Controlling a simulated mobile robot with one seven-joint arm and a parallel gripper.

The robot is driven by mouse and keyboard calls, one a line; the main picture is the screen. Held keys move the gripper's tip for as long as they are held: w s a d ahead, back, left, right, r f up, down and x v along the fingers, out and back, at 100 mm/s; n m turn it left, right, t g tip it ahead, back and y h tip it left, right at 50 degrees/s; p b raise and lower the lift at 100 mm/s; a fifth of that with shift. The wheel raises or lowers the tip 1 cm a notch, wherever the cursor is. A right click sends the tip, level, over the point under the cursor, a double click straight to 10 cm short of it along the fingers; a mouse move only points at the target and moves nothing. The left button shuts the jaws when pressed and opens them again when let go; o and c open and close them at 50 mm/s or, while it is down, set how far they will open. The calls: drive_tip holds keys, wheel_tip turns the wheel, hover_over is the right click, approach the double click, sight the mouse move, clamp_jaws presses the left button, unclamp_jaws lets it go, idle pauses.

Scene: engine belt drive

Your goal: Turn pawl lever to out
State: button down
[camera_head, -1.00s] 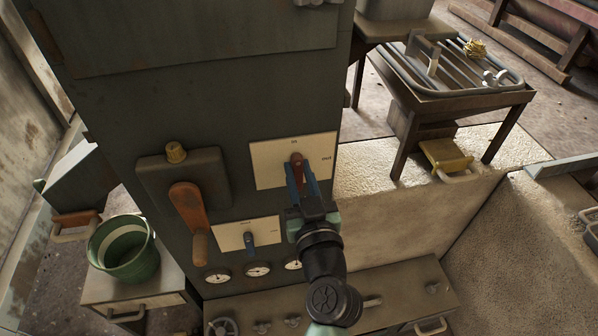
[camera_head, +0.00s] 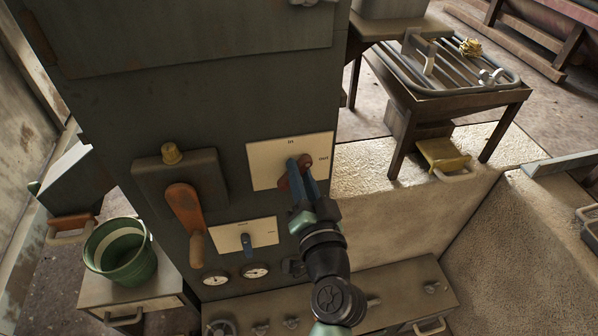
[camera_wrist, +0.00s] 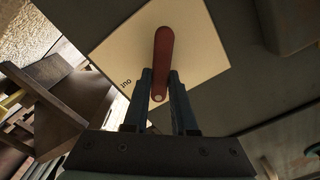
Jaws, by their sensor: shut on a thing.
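The pawl lever is a red handle (camera_head: 284,184) on a cream plate (camera_head: 262,163) marked IN at the top and OUT at the right. In the head view it tilts up and right, between the two marks, and my fingers hide part of it. My gripper (camera_head: 303,172) is shut on the lever. In the wrist view the red lever (camera_wrist: 163,45) runs between the blue fingers of my gripper (camera_wrist: 160,78), and an upside-down OUT mark shows to the left on the plate (camera_wrist: 112,52).
Left of the plate is an orange-handled lever (camera_head: 183,208) on a dark box. Below is a smaller plate with a blue lever (camera_head: 247,243), and gauges (camera_head: 255,271). A green bucket (camera_head: 121,252) stands at the left. A rack table (camera_head: 445,100) stands at the right.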

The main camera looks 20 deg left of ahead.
drive_tip(key=m, duration=0.4)
drive_tip(key=shift+w+d+f+m+p, duration=0.1)
drive_tip(key=shift+d+f+m+p, duration=0.1)
drive_tip(key=shift+m+p, duration=0.15)
drive_tip(key=m, duration=0.1)
drive_tip(key=m+p, duration=0.1)
drive_tip(key=m, duration=0.3)
drive_tip(key=shift+f, duration=0.35)
drive_tip(key=shift+m, duration=0.25)
drive_tip(key=c, duration=0.7)
unclamp_jaws()
drive_tip(key=v, duration=1.3)
drive_tip(key=shift+w, duration=0.1)
